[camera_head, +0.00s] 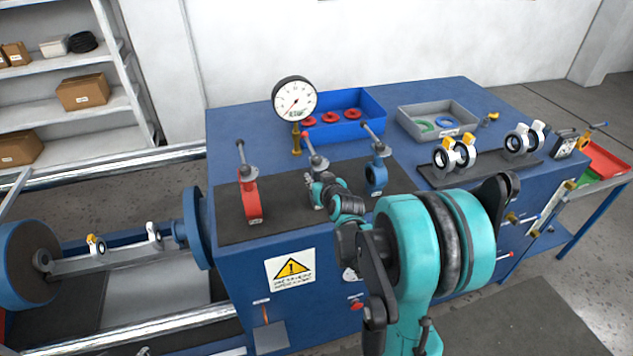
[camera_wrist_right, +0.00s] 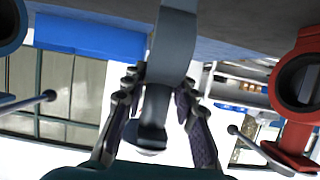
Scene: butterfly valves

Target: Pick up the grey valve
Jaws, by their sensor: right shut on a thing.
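The grey valve (camera_head: 316,162) stands between the red valve (camera_head: 250,194) and the blue valve (camera_head: 376,175) on the dark mat; my gripper hides most of its body. My right gripper (camera_head: 322,184) is at it. In the right wrist view the grey valve (camera_wrist_right: 177,45) runs down between the two fingers of my right gripper (camera_wrist_right: 158,82), which is shut on its neck. I cannot tell whether its base touches the mat. In that view the red valve (camera_wrist_right: 298,90) is at the right and the blue valve (camera_wrist_right: 10,25) at the left. My left gripper is not in view.
A pressure gauge (camera_head: 295,98) stands behind the valves. A blue bin (camera_head: 370,105) with red rings and a grey bin (camera_head: 407,122) are at the back. A dark rack (camera_head: 436,180) with white-bodied valves is at the right. The red and blue valves stand close on both sides.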

